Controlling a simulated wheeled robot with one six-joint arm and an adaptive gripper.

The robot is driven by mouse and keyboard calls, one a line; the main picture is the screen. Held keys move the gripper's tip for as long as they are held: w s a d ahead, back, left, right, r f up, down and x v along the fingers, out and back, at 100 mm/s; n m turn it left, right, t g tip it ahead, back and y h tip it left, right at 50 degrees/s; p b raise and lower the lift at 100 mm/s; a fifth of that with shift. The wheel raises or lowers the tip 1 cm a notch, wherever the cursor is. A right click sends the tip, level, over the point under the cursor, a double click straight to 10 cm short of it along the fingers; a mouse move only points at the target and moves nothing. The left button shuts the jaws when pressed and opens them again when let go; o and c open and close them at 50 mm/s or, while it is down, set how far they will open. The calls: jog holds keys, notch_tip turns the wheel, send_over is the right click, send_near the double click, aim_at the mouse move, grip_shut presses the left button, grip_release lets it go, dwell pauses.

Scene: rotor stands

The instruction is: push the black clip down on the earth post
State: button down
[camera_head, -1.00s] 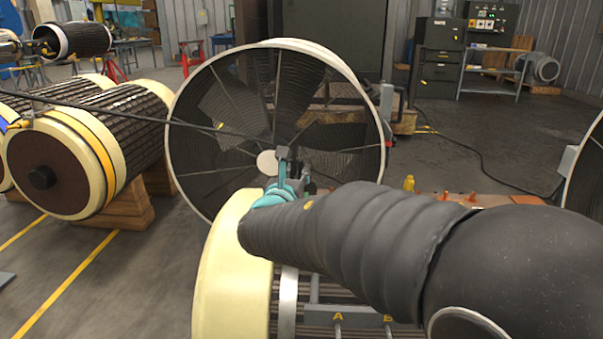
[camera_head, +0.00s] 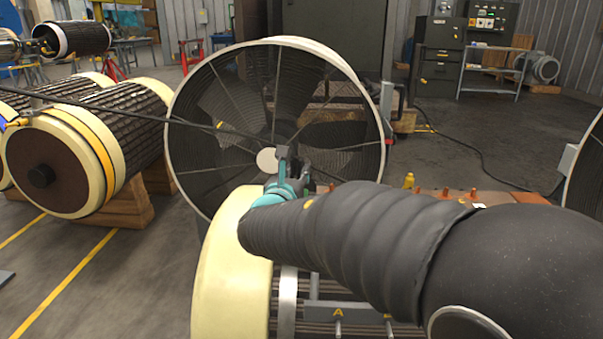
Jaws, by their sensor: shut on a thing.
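My gripper (camera_head: 284,157) is beyond the end of my dark sleeved arm, above the cream-rimmed rotor (camera_head: 228,285) in front. It is small in the picture and partly hidden by its own teal wrist. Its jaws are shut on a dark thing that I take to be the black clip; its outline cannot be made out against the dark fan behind. I cannot pick out the earth post; my arm covers much of the area below and right of the gripper. A plate marked A (camera_head: 338,313) shows below the arm.
A large round fan (camera_head: 335,55) stands behind the gripper. A black cable (camera_head: 120,117) runs from the left towards the gripper. Another rotor (camera_head: 40,175) rests on wooden blocks at left.

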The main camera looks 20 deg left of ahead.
jog(key=shift+f, duration=0.15)
jog(key=c, duration=0.8)
grip_release()
jog(key=shift+c, duration=0.2)
jog(key=s, duration=1.2)
jog(key=shift+d, duration=0.4)
